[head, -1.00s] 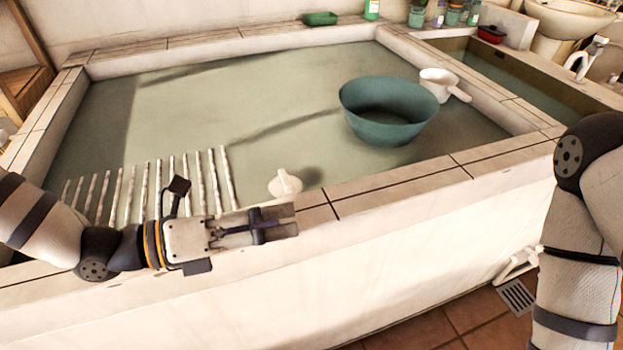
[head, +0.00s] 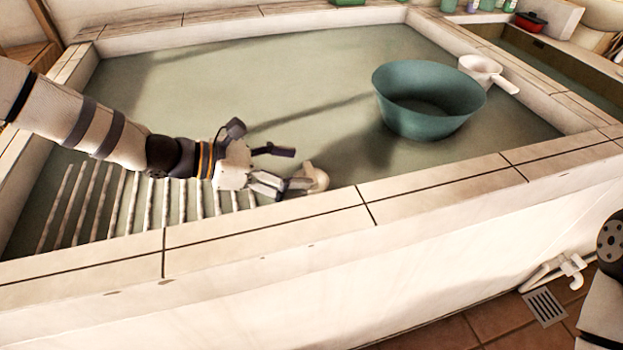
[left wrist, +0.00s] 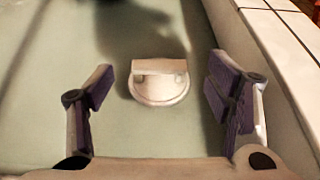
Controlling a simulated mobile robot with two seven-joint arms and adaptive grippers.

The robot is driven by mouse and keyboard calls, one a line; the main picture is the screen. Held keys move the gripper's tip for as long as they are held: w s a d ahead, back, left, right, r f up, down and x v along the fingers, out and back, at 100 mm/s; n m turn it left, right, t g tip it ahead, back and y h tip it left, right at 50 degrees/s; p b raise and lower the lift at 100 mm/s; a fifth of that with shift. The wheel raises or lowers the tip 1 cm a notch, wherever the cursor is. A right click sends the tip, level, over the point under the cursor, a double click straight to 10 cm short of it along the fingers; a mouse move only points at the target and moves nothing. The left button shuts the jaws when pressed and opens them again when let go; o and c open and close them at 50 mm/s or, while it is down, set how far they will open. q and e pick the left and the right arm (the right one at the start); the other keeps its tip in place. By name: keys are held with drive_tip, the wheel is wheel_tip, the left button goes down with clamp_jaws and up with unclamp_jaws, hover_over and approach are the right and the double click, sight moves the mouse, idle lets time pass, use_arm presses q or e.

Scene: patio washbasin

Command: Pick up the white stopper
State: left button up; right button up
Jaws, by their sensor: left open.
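The white stopper (head: 317,178) lies in the basin near the front rim, partly hidden by my gripper in the head view. In the left wrist view the stopper (left wrist: 159,84) shows as a round white disc with a raised grip bar. My left gripper (head: 294,170) is over the basin, just left of the stopper. In the left wrist view its open fingers (left wrist: 160,97) stand to either side of the stopper, with gaps on both sides and nothing held. My right gripper is out of view.
A green bowl (head: 428,122) and a white dipper (head: 484,72) stand in the basin at the right. White slats (head: 128,205) lie at the front left, under my left arm. The tiled front rim (head: 433,191) runs close beside the stopper.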

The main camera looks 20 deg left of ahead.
use_arm(q)
drive_tip(key=shift+f+x, duration=0.2)
drive_tip(key=shift+x, duration=0.8)
drive_tip(key=shift+w+d, duration=0.25)
drive_tip(key=shift+d, duration=0.05)
drive_tip(key=c, duration=1.2)
drive_tip(key=shift+r, duration=0.15)
drive_tip(key=shift+c, duration=0.2)
